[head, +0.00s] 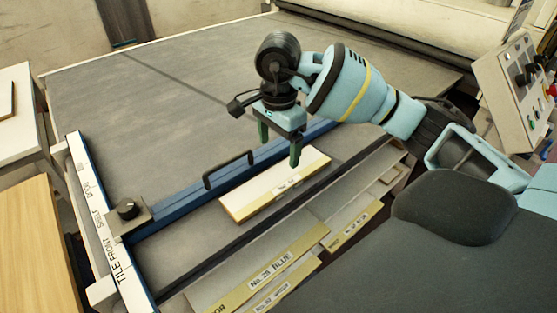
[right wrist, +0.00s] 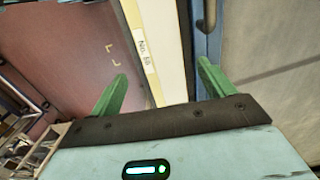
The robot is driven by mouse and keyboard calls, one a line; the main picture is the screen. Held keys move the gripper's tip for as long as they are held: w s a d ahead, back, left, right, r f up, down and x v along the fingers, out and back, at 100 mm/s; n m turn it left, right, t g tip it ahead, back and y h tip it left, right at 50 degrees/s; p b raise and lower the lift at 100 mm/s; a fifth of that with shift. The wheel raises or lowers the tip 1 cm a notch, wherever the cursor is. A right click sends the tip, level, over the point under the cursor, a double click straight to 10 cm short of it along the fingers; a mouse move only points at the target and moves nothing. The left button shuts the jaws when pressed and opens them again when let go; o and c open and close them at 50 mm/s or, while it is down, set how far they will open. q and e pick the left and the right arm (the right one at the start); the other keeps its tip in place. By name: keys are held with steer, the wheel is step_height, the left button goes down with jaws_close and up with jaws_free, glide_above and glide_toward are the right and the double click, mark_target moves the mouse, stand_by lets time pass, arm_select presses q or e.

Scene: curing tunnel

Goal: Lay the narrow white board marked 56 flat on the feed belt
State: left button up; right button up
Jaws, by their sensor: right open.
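A narrow white board (head: 275,187) with a yellowish edge lies flat on the grey surface, in front of the blue fence bar and roughly parallel to it. Its small marking is too small to read in the head view. In the right wrist view, a pale board (right wrist: 163,45) shows beyond the fingers, with a label that reads like No. 50 or 56. My right gripper (head: 279,149) is open and empty, with its green fingers pointing down above the blue bar and the board's far side. The large grey belt (head: 150,110) stretches behind the bar. My left gripper is out of view.
The blue bar (head: 180,210) carries a black handle (head: 228,170) and a knob (head: 126,208). A white scale rail (head: 100,220) runs along the left. A control panel (head: 515,90) stands at right. The belt behind is clear.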

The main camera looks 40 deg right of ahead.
steer(key=shift+r, duration=1.6)
